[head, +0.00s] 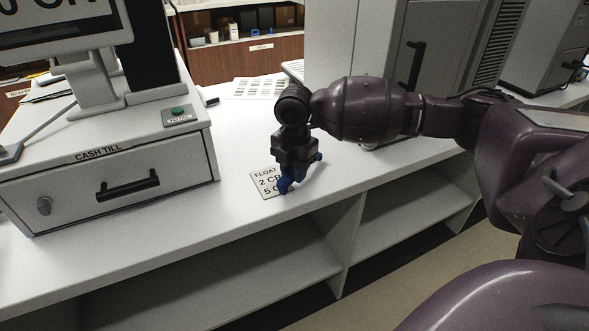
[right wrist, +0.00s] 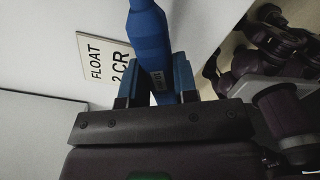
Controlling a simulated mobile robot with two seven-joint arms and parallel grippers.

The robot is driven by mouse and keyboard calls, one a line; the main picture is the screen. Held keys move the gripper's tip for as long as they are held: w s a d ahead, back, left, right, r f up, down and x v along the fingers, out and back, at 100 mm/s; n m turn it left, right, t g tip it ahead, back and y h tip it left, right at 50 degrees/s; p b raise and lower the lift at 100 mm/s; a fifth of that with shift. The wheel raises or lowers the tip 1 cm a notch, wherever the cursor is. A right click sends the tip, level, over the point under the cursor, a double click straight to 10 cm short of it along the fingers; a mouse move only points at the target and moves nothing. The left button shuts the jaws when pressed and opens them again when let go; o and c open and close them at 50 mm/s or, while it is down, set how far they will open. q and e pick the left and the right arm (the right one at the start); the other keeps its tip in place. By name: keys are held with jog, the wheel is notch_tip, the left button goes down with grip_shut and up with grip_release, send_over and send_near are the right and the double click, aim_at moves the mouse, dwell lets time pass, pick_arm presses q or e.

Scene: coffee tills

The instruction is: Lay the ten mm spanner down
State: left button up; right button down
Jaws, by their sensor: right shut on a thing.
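My right gripper (head: 291,172) hangs over the white counter, near its front edge. It is shut on the ten mm spanner (right wrist: 148,38), a blue bar with a small label that I cannot read. In the right wrist view the gripper (right wrist: 156,82) has one blue finger on each side of the bar. The bar's far end runs out of the top of that view. In the head view the spanner is hard to tell from the blue fingers. I cannot tell whether it touches the counter. My left gripper is not in view.
A white card lettered FLOAT (head: 264,185) lies beside and partly behind the right gripper. The cash till (head: 75,160) stands to the left. A grey cabinet (head: 375,40) stands behind my right arm. Open shelves (head: 215,285) lie below the counter's front edge.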

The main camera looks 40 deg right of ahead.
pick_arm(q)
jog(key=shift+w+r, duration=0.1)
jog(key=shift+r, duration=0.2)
pick_arm(e)
jog(key=shift+r, duration=0.1)
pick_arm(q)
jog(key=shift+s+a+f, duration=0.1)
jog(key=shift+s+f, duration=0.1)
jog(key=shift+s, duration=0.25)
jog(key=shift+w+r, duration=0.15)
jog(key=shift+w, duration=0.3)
pick_arm(e)
jog(key=shift+f, duration=0.3)
jog(key=c, duration=1.3)
grip_release()
jog(key=shift+c, duration=0.2)
jog(key=o, duration=0.5)
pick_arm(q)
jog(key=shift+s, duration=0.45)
pick_arm(e)
jog(key=o, duration=0.4)
jog(key=shift+c, duration=0.2)
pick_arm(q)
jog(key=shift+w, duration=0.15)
